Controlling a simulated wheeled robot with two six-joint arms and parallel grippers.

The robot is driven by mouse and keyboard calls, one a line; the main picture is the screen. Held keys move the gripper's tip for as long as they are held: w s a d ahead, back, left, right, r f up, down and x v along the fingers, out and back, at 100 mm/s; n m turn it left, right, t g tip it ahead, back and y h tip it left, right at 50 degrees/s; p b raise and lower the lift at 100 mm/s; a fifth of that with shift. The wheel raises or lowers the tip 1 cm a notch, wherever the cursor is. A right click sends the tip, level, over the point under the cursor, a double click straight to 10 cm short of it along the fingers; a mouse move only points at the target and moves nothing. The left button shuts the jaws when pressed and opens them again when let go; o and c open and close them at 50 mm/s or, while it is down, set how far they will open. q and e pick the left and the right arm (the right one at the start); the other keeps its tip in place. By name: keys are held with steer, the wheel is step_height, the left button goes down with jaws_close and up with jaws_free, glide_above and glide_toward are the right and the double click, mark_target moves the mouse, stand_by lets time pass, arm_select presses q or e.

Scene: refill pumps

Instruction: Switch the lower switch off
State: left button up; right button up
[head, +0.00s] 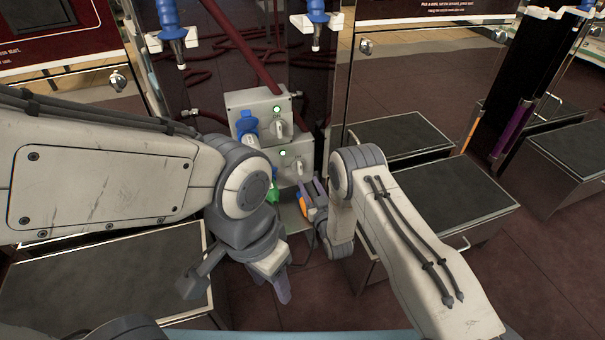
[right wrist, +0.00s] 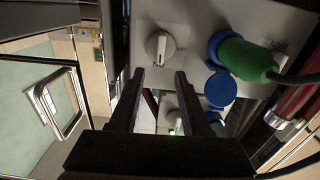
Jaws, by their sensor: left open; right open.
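Two grey switch boxes stand one above the other in the head view. The lower box (head: 312,154) has a lit green lamp (head: 283,153) and a rotary switch (head: 298,167). The upper box (head: 243,97) also has a lit green lamp (head: 277,109) and a knob (head: 278,128). The right wrist view appears inverted; there the lower switch (right wrist: 160,47) lies just beyond my open right gripper (right wrist: 159,74), lined up between its fingertips, apparently not gripped. My right gripper (head: 313,192) is below the lower box in the head view. My left gripper (head: 279,285) is open, low and empty.
A green plug (right wrist: 246,61) sits in the lower box's blue socket, beside the switch; a blue plug (head: 246,125) is at the upper box. Blue nozzles (head: 170,20) hang above. Metal cabinets and dark-topped steps (head: 395,134) flank the boxes.

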mark_target(301, 168)
steer(key=b+x, duration=0.2)
steer(key=x, duration=0.4)
steer(key=shift+f+b, duration=0.15)
steer(key=shift+b, duration=0.2)
steer(key=shift+x, duration=0.8)
jaws_close()
